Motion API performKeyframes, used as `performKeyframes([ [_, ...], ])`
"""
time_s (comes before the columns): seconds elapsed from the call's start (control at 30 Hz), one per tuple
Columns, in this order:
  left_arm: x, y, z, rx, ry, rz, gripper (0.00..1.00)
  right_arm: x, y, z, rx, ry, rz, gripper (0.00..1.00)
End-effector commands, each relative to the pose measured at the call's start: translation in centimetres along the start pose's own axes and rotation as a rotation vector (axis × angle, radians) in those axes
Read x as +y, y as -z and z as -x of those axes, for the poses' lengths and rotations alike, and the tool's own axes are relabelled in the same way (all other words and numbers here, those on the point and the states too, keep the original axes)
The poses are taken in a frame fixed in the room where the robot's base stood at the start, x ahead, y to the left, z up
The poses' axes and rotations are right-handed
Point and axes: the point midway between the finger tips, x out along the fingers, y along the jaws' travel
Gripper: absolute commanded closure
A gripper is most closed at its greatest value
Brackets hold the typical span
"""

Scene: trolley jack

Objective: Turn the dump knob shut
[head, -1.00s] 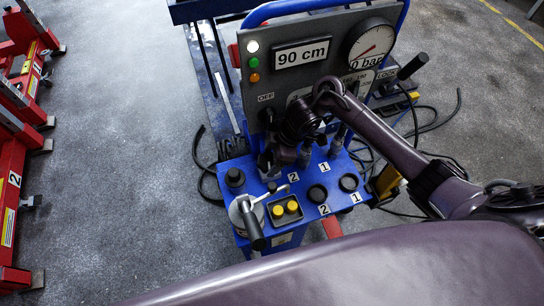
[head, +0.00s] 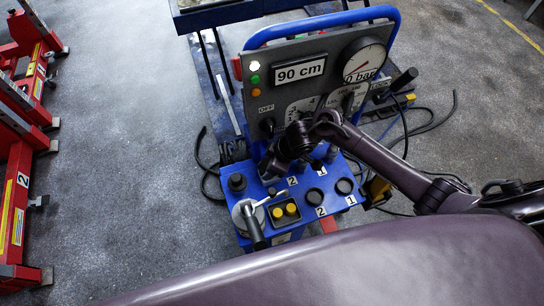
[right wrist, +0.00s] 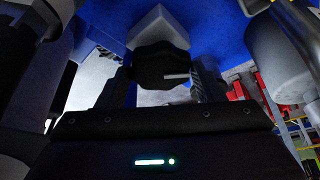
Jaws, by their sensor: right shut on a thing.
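My right gripper (head: 268,172) reaches down to the back left of the blue console top, just in front of the grey panel. In the right wrist view my right gripper (right wrist: 165,80) is shut on a dark round knob (right wrist: 158,62) with a light pointer line, one finger on each side. I take this to be the dump knob. In the head view the gripper and wrist hide it, and no label for it can be read. My left gripper is not in view.
The blue console (head: 287,236) carries a lever (head: 254,226), yellow buttons (head: 284,210) and several black knobs. The grey panel (head: 285,95) behind has a "90 cm" display (head: 299,70) and a pressure gauge (head: 364,59) reading 0 bar. Red stands (head: 20,180) are at left.

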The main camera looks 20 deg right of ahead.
Motion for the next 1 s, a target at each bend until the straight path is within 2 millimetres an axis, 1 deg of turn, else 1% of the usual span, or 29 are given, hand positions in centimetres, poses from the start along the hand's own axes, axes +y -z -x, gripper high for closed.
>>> performKeyframes([
  [0.03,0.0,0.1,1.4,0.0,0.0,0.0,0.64,-0.2,0.1,0.6,-0.003,-0.015,-0.045,0.61],
  [0.2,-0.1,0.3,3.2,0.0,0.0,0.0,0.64,-0.4,0.1,0.5,-0.002,-0.077,-0.195,0.61],
  [0.4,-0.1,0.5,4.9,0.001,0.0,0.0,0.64,-0.6,0.2,0.3,-0.002,-0.148,-0.37,0.61],
  [0.7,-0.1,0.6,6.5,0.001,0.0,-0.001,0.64,-0.8,0.3,0.1,-0.002,-0.243,-0.596,0.61],
  [1.0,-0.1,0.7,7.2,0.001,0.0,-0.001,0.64,-0.7,0.3,-0.1,-0.002,-0.303,-0.735,0.61],
])
